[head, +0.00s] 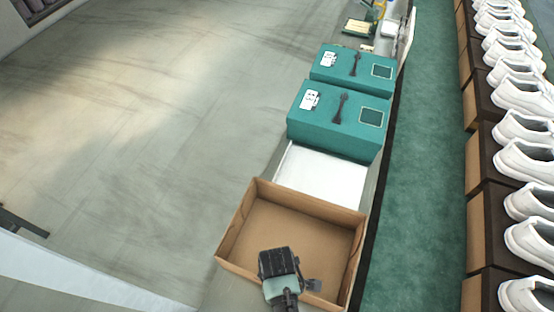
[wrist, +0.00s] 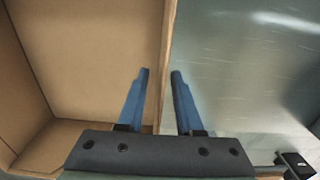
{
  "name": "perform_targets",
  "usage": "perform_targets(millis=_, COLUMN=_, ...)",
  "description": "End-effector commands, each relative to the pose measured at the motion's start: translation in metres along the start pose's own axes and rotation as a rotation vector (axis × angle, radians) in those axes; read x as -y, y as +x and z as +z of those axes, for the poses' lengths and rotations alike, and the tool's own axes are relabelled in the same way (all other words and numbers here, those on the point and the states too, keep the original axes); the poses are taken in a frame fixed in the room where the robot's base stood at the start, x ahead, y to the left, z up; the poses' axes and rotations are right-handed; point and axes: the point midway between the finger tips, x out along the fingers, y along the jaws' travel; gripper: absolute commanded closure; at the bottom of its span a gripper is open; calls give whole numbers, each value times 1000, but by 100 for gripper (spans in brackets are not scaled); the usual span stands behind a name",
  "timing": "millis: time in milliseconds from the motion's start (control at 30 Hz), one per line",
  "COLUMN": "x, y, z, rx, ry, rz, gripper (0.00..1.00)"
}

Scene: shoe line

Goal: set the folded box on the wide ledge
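The folded box (head: 247,240) is an open brown cardboard tray at the bottom middle of the head view. Its floor is bare. My gripper (head: 280,268) is over its near side; its fingertips are hidden there. In the wrist view my gripper (wrist: 161,72) is open, its two blue fingers on either side of the box's thin wall (wrist: 167,40), with gaps showing. The box's inside is left of the wall, a grey shiny surface right of it. A long grey ledge (head: 272,165) runs up the head view under the row of cases; I cannot tell if it is the wide ledge.
A white panel (head: 320,175) lies just beyond the box. Two teal cases (head: 335,120) (head: 350,70) stand behind it, with small items farther back. A green strip (head: 425,170) runs along the right, then brown boxes with white shoes (head: 525,130). Open floor (head: 130,130) fills the left.

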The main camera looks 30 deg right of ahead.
Motion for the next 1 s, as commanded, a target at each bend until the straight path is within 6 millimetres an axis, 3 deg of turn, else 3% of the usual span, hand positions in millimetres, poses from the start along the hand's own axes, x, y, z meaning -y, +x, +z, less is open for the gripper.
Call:
perform_targets(millis=600, x=-1, y=-105, z=-1, rx=-2, ry=0, rz=3, gripper=65)
perform_targets(millis=767, x=0, y=-117, z=0, rx=0, ry=1, rz=1, gripper=65)
perform_targets(millis=1000, x=0, y=-119, z=0, rx=0, ry=1, rz=1, gripper=65)
